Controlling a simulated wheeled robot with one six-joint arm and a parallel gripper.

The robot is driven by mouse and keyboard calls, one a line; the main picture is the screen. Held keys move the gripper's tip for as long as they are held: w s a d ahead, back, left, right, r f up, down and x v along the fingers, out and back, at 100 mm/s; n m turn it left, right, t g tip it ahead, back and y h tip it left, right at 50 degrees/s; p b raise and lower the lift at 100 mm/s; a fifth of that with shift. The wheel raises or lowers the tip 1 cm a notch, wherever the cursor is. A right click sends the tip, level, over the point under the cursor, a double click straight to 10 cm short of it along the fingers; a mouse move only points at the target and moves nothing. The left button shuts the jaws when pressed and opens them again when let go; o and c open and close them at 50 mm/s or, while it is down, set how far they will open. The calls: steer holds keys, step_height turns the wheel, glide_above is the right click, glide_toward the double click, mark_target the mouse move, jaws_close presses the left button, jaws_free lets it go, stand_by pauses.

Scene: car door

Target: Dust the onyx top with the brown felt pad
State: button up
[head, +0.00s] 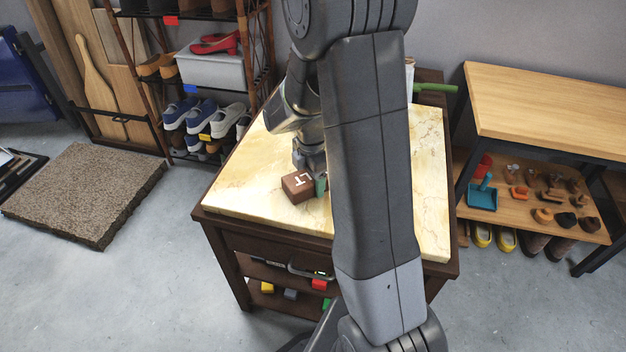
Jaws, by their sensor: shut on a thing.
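The onyx top (256,168) is a cream and yellow veined slab on a dark wooden cabinet. The brown felt pad (296,188) is a block with white letters, of which "LT" shows. It is at the left front part of the top, low against the slab; I cannot tell whether it touches. My gripper (317,177) comes down over the pad's right end and is shut on it. A small teal part shows beside the pad at the fingers. My own arm hides the middle of the top and the pad's right side.
A green item (434,88) sticks out at the back right edge of the top. A shoe rack (205,90) stands behind left, and a wooden bench (545,105) stands at the right. Small coloured blocks lie on the shelf (284,300) below. The top's left part is clear.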

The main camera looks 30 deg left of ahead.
steer(key=shift+w+a+f, duration=0.1)
steer(key=shift+w+a, duration=0.05)
steer(key=shift+w, duration=0.55)
steer(key=shift+w+a, duration=0.15)
steer(key=shift+w, duration=0.5)
steer(key=shift+w+a+r+p, duration=0.1)
steer(key=shift+w+a+p, duration=0.25)
steer(key=shift+w, duration=0.85)
steer(key=shift+w+a+r+p, duration=0.15)
steer(key=shift+w+p, duration=0.3)
steer(key=shift+w, duration=0.75)
steer(key=shift+w+a+f+p, duration=0.1)
steer(key=shift+w+a+p, duration=0.3)
steer(key=shift+w, duration=0.8)
steer(key=shift+r, duration=0.15)
steer(key=shift+r+p, duration=2.1)
steer(key=shift+r, duration=0.8)
step_height(320, 180, up, 3)
steer(key=shift+p, duration=1.1)
steer(key=shift+s, duration=0.15)
